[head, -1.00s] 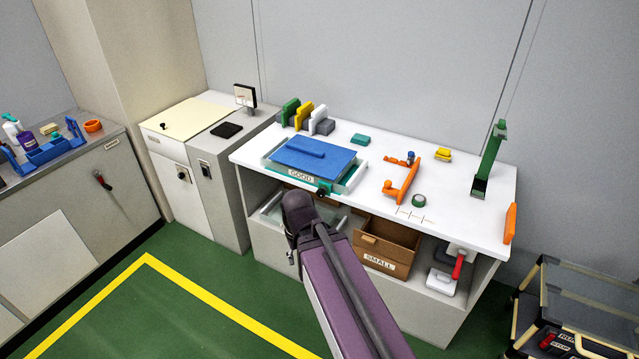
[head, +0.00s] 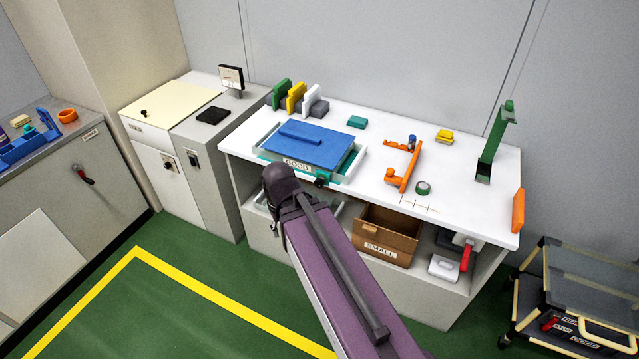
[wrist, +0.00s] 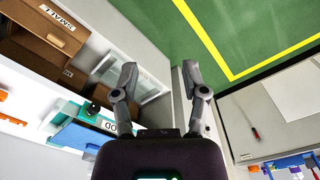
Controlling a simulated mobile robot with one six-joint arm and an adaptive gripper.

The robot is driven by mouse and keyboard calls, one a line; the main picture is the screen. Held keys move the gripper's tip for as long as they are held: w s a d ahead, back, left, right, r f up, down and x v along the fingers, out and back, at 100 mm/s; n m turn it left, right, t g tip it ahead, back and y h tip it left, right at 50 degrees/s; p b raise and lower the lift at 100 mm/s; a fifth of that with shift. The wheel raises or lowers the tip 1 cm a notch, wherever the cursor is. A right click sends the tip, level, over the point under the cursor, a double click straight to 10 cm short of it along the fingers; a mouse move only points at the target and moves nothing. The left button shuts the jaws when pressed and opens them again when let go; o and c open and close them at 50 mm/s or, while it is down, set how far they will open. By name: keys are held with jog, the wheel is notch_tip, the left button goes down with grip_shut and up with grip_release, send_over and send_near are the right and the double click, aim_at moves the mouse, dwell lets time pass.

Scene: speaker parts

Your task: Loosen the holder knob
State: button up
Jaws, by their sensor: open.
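An orange holder (head: 404,170) lies on the white worktop, with a round orange knob (head: 390,172) on its near left side and a small blue piece (head: 411,142) at its far end. I cannot tell for sure which knob the task names; a dark knob (head: 320,182) also sits on the front of the teal GOOD tray (head: 345,178), and it shows in the wrist view (wrist: 92,108). My gripper (wrist: 158,72) is open and empty in the wrist view, its fingers apart over the floor and shelf front.
A blue lid (head: 310,145) covers the tray. A green stand (head: 495,145), a green tape roll (head: 423,188) and a yellow block (head: 444,136) stand on the worktop. A SMALL drawer (head: 385,240) sits below. A cart (head: 585,295) stands at right. The green floor in front is clear.

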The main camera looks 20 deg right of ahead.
jog(key=o, duration=0.4)
jog(key=shift+a, duration=0.1)
jog(key=m+t+h+b, duration=0.85)
jog(key=h+b, duration=0.25)
jog(key=b, duration=1.1)
send_near(317, 185)
jog(key=shift+s+a+r+g, duration=0.25)
jog(key=shift+a+r, duration=0.2)
jog(key=shift+a, duration=0.15)
jog(key=shift+s+a+r+g, duration=0.25)
jog(key=shift+a+r, duration=0.2)
jog(key=shift+a, duration=0.15)
jog(key=b+x, duration=0.4)
jog(key=x, duration=0.8)
jog(key=shift+b+x, duration=0.5)
jog(key=shift+x, duration=0.4)
jog(key=shift+d+r, duration=0.15)
